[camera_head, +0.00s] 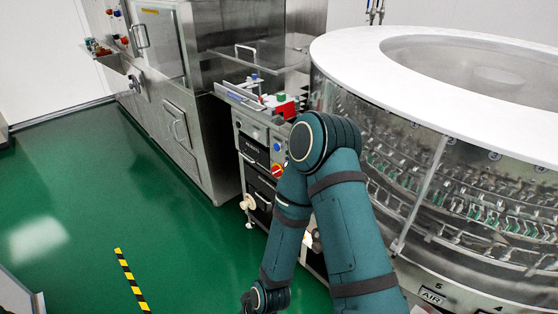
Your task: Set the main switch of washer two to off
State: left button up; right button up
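No label saying washer two can be read. One teal arm of mine (345,220) rises from the bottom, bends at the elbow right of the switch and runs back down. It covers part of the cabinet's right side. Neither gripper shows in the view.
A large round machine with a white rim (360,45) and clear panels fills the right. A steel machine (170,90) stands behind left of the cabinet. The green floor (150,220) at left is open, with a yellow-black stripe (131,280).

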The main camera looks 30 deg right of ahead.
aim_at(277, 172)
jog(key=i+j+z, duration=0.15)
jog(key=i+z, duration=0.3)
jog(key=i+j+z, duration=0.25)
jog(key=z, duration=0.25)
jog(key=i+j+z, duration=0.6)
jog(key=j+z, duration=0.35)
jog(key=i+j+z, duration=0.15)
jog(key=j+z, duration=0.2)
jog(key=j, duration=0.3)
jog(key=j+z, duration=0.35)
jog(key=j, duration=0.3)
jog(key=i, duration=0.05)
